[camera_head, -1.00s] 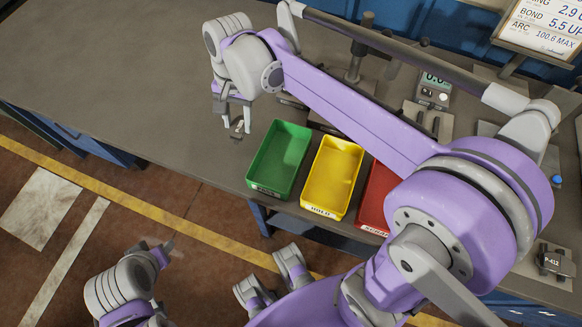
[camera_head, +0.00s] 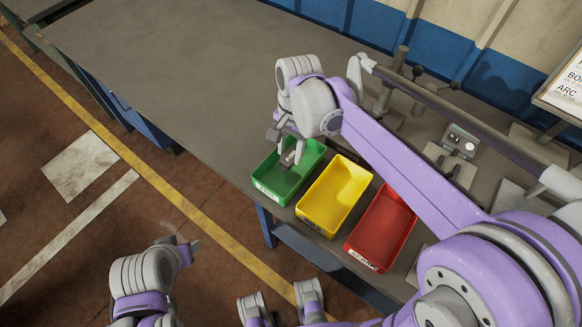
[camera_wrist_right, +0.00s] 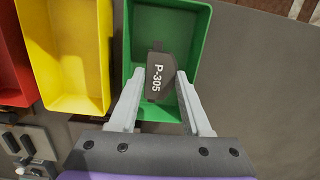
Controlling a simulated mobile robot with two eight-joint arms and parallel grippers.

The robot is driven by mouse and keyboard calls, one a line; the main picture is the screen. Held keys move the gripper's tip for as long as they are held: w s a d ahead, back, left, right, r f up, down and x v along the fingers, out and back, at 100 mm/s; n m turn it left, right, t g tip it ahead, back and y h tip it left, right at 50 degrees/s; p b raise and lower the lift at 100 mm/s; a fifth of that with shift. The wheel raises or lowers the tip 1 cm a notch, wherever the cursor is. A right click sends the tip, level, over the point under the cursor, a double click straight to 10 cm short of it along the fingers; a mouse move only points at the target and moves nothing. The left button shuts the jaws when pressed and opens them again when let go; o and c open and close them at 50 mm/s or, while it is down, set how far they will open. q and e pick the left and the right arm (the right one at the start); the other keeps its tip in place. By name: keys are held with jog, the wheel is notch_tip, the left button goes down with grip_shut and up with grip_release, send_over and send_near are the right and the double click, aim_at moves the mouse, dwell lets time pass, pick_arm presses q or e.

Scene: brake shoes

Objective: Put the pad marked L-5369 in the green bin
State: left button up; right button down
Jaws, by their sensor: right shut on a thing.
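The green bin (camera_head: 268,190) stands on the bench at the left of a row of bins; it also shows in the wrist view (camera_wrist_right: 201,35). My right gripper (camera_head: 290,155) is over the green bin, shut on a dark pad (camera_wrist_right: 158,88) held between its fingers. The marking on this pad reads P-305. The wrist view shows the pad against the bin's interior; whether it touches the bottom I cannot tell. No pad marked L-5369 can be read in these frames. My left gripper (camera_head: 188,246) is low at the left, over the floor, its jaws unclear.
A yellow bin (camera_head: 312,222) and a red bin (camera_head: 361,253) stand right of the green one. Behind my right arm are a gauge with a display (camera_head: 459,141) and metal fixtures. The left part of the bench (camera_head: 170,75) is clear.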

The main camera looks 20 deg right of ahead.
aim_at(292, 157)
notch_tip(292, 157, down, 3)
jog(key=shift+d+r, duration=0.15)
jog(key=shift+f+b, duration=0.35)
jog(key=shift+f, duration=1.65)
jog(key=shift+f, duration=0.2)
jog(key=shift+c, duration=1.8)
grip_release()
jog(key=shift+r, duration=0.6)
jog(key=r, duration=0.3)
jog(key=r+p, duration=0.1)
jog(key=r, duration=0.3)
jog(key=d+r, duration=0.1)
jog(key=r, duration=0.3)
jog(key=shift+w+r, duration=0.1)
jog(key=shift+w, duration=0.15)
